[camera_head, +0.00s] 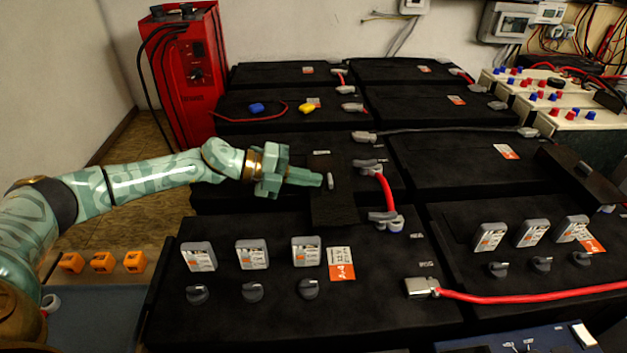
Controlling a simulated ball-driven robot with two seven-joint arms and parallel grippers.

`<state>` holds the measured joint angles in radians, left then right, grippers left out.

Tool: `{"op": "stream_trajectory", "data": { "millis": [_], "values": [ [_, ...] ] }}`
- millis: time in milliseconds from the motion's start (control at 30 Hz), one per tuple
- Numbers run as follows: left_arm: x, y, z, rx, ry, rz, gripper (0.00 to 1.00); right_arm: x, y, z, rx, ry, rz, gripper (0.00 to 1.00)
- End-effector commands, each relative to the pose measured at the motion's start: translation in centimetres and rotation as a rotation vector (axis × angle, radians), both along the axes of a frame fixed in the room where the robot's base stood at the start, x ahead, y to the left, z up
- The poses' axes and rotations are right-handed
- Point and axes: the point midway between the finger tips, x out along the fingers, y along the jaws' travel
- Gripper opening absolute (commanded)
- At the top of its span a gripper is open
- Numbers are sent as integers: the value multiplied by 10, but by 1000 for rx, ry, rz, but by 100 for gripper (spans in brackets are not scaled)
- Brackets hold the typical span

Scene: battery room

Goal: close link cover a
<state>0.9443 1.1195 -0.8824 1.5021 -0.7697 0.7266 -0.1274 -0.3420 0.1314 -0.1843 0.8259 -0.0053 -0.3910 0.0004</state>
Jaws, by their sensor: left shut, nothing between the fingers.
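A dark rectangular cover (334,208) with a small grey handle (331,181) sits among the black battery blocks near the middle. I take it for link cover a, but no letter on it is legible. Its angle is hard to tell against the black blocks. My left gripper (312,179) comes in from the left, shut and empty, with its fingertips just left of the handle. I cannot tell whether they touch it. A red link cable (386,190) with grey clamps runs just right of the cover. My right gripper is not in view.
A second dark cover with a handle (583,168) is at the right. Grey-capped cells and black knobs line the front battery (370,317). A long red cable (530,298) crosses the front right. A red charger (190,80) stands back left; orange blocks (103,262) sit at left.

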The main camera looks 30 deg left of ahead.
Motion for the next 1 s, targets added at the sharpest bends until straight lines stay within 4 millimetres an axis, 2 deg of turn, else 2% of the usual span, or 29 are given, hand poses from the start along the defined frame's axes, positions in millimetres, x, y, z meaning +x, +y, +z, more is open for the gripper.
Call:
{"op": "stream_trajectory", "data": {
  "millis": [533, 667, 900, 1000],
  "values": [
    [8, -10, 2, -2, -1, 0, 0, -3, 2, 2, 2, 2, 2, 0],
    [23, -31, 6, -4, -6, -1, 0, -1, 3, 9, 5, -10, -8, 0],
    [60, -80, 4, -3, -3, 0, 0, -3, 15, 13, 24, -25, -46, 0],
    [69, -91, 3, 0, -3, -1, 0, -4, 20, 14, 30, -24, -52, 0]
  ]
}}
